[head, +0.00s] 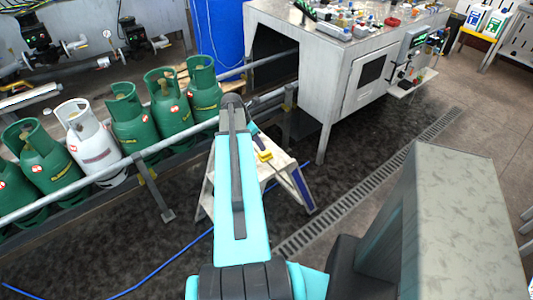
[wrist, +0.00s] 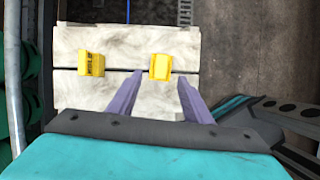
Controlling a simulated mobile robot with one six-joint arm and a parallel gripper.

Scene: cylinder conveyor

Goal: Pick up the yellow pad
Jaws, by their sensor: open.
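Two small yellow blocks lie on a pale, worn step-stool top (wrist: 75,95). The right yellow block (wrist: 161,66) is plain, slightly curved, and may be the yellow pad. The left yellow block (wrist: 91,64) has dark lettering on its side. My gripper (wrist: 160,77) is open, its two purple fingers pointing at the stool top. The right block appears between or just beyond the fingertips; the height gap is hard to judge. The left block is outside the left finger. In the head view a yellow patch (head: 264,156) shows on the stool beside my arm, which hides part of the stool.
Green gas cylinders (head: 166,100) and a white cylinder (head: 89,140) stand on the conveyor behind a metal rail (head: 70,185) at left. A grey workbench (head: 325,70) with clutter stands behind the stool. A blue hose (head: 165,267) crosses the dark floor.

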